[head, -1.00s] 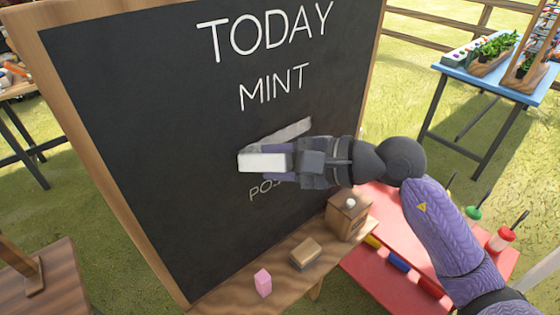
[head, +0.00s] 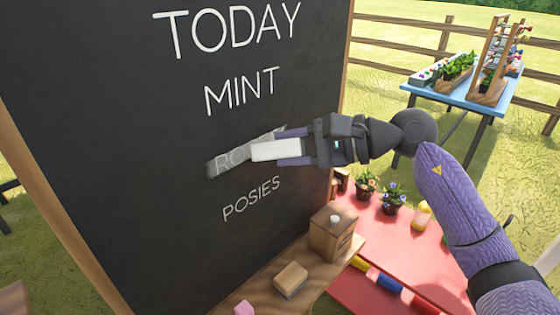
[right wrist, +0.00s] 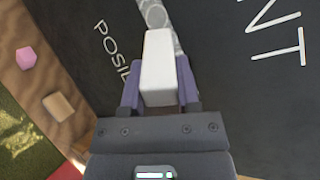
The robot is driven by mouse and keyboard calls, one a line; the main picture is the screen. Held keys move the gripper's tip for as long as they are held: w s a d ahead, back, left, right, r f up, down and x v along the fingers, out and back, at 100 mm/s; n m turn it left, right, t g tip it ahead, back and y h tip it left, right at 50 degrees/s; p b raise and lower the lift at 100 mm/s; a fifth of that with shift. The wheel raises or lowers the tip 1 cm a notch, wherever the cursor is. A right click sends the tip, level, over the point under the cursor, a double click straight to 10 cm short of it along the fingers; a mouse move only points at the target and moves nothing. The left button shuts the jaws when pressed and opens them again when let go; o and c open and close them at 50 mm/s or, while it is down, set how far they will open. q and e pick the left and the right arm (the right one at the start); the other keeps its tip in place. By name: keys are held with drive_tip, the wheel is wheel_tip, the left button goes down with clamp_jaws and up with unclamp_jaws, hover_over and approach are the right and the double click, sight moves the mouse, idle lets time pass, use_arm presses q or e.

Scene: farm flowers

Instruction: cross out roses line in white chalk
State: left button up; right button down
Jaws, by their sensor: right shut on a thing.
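The chalkboard (head: 110,130) reads TODAY, MINT, a middle line and POSIES in white. My right gripper (head: 280,148) is shut on a white chalk block (head: 276,150), held at the board over the right part of that line. In the right wrist view the chalk block (right wrist: 158,65) sits between the fingers, with its far end by the pale band (right wrist: 155,14). My left gripper is not in view.
The ledge below the board holds a wooden box (head: 334,237), a tan block (head: 291,279) and a pink block (head: 244,309). A red table (head: 420,255) with potted flowers stands at right, and a blue table (head: 465,98) behind it.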

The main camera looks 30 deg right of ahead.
drive_tip(key=shift+w+d+b, duration=1)
drive_tip(key=shift+w+d, duration=0.45)
drive_tip(key=shift+d, duration=2.45)
drive_tip(key=shift+s+a+f+b, duration=0.1)
drive_tip(key=shift+s+a+b, duration=0.35)
drive_tip(key=shift+a, duration=0.6)
drive_tip(key=shift+s+a+r+b, duration=0.1)
drive_tip(key=shift+s+a+b, duration=0.3)
drive_tip(key=shift+a, duration=0.65)
drive_tip(key=shift+s+a+f+b, duration=0.1)
drive_tip(key=shift+s+a+b, duration=0.35)
drive_tip(key=shift+a, duration=0.6)
drive_tip(key=shift+s+a+b, duration=0.2)
drive_tip(key=shift+a+b, duration=0.1)
drive_tip(key=shift+a, duration=0.6)
drive_tip(key=s+a, duration=0.2)
drive_tip(key=a, duration=0.5)
drive_tip(key=shift+s+p, duration=0.3)
drive_tip(key=shift+p, duration=0.1)
